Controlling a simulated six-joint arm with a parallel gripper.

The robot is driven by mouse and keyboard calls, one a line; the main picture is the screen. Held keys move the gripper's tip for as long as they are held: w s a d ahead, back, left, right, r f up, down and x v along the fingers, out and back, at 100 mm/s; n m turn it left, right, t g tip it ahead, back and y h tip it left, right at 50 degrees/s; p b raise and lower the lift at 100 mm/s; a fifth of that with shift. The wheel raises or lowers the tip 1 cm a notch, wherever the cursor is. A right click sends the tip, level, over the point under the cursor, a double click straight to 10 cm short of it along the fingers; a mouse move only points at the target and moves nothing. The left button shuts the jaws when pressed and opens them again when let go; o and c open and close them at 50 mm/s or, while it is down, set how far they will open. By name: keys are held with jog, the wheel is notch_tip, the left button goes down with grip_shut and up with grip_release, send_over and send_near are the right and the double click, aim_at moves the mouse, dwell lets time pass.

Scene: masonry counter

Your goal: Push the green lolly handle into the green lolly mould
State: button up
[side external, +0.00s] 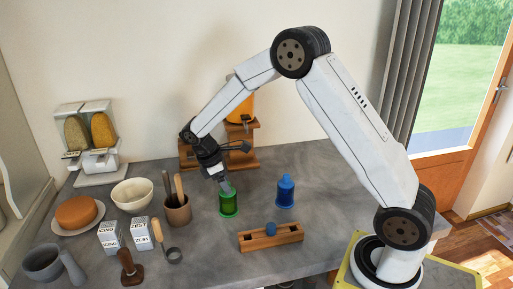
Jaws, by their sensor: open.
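The green lolly mould (229,207) stands upright on the grey counter, near the middle of the picture. The gripper is open. Whether the fingers touch anything green is too small to tell.
A blue lolly mould (286,195) stands to the right. A utensil pot (177,212) stands close on the left, with a white bowl (133,195) beyond. The counter between mould and rack is clear.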

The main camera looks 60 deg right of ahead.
jog(key=v, duration=0.7)
jog(key=shift+r, duration=0.35)
jog(key=shift+a, duration=0.15)
dwell(0.4)
jog(key=s+a+f+m+t+y, duration=0.1)
jog(key=s+a+m, duration=0.1)
jog(key=s, duration=0.4)
jog(key=s+a+f+m+t+y, duration=0.1)
jog(key=s+f+m+t, duration=0.1)
jog(key=s+m, duration=0.2)
jog(key=s+a+f+m+t, duration=0.2)
jog(key=s+m, duration=0.1)
jog(key=s, duration=0.4)
jog(key=shift+s+a+y, duration=0.3)
jog(key=shift+y, duration=0.1)
dwell(0.4)
